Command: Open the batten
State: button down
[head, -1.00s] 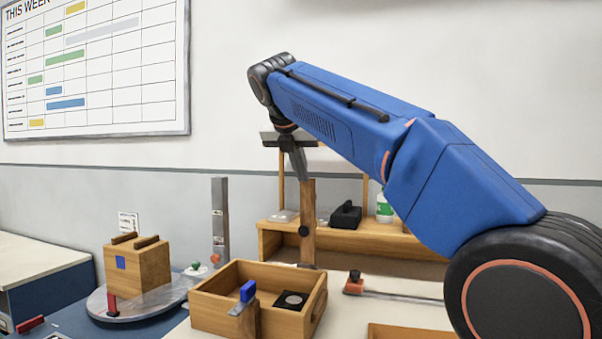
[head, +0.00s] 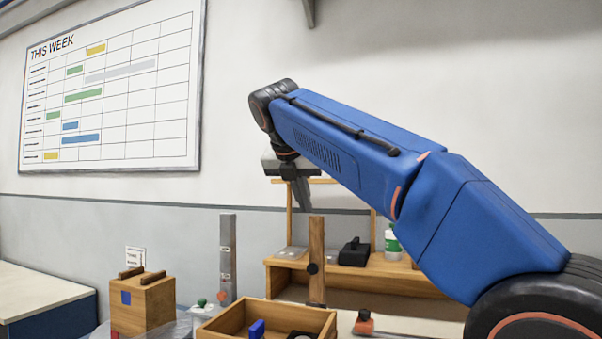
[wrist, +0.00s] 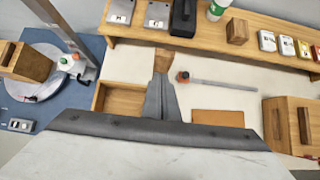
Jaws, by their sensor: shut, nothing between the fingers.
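The batten (head: 316,265) appears to be the upright wooden strip with a dark round knob partway up, standing in front of the wooden shelf in the head view. It stands upright. In the wrist view a short brown piece (wrist: 163,62) just beyond my fingers may be its top, but I cannot be sure. My gripper (head: 304,207) points down, shut and empty, with its fingertips close to the batten's upper end and slightly left of it. I cannot tell whether they touch. My closed fingers also show in the middle of the wrist view (wrist: 162,78).
An open wooden box (head: 265,316) stands in front. A wooden block (head: 142,303) and a grey metal post (head: 228,258) stand left. The shelf (head: 410,273) behind holds a black object (head: 354,252) and a bottle (head: 392,241). A red-orange knob (head: 364,322) lies right.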

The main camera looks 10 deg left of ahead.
notch_tip(320, 180, up, 7)
jog(key=s, duration=0.2)
dwell(0.6)
